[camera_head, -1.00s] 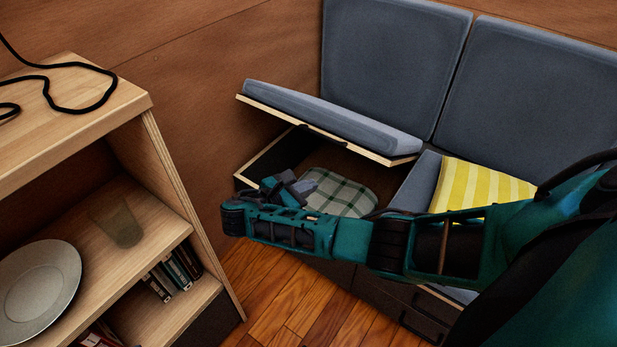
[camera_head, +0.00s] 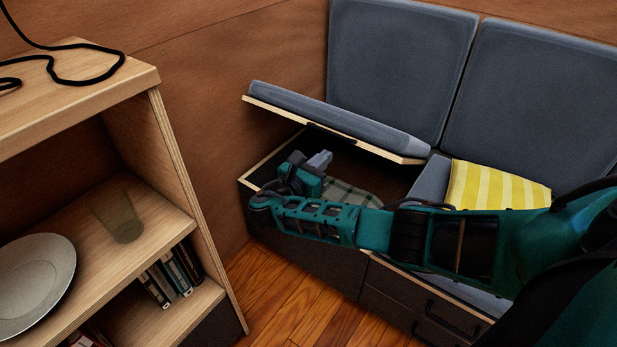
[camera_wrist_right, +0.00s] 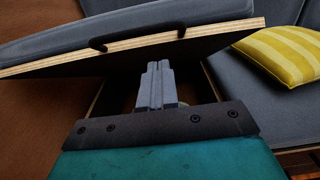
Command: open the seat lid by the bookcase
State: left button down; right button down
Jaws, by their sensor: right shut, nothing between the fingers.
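The seat lid (camera_head: 340,122) by the bookcase is a grey cushion on a plywood board. It stands partly raised, tilted up over an open storage box (camera_head: 262,172). In the right wrist view the lid (camera_wrist_right: 200,38) shows its plywood edge and a black handle (camera_wrist_right: 135,36). My right gripper (camera_head: 322,158) is shut and empty, just below the lid's front edge, over the box opening. In the right wrist view the gripper (camera_wrist_right: 156,72) points up toward the lid's underside, its fingers together. I cannot tell whether they touch it. My left gripper is not in view.
A wooden bookcase (camera_head: 172,150) with a plate (camera_head: 35,285), a glass (camera_head: 122,215) and books stands at left. A checked cushion (camera_head: 345,192) lies inside the box. A yellow striped pillow (camera_head: 497,185) lies on the seat at right. Clear floor (camera_head: 285,300) lies between bookcase and bench.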

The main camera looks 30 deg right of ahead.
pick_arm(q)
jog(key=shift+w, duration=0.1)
pick_arm(e)
jog(key=shift+w+d+r, duration=0.25)
jog(key=shift+d+r, duration=0.25)
jog(key=shift+r, duration=0.1)
jog(key=shift+w+d+r, duration=0.2)
jog(key=shift+d+r, duration=0.3)
jog(key=shift+r, duration=0.1)
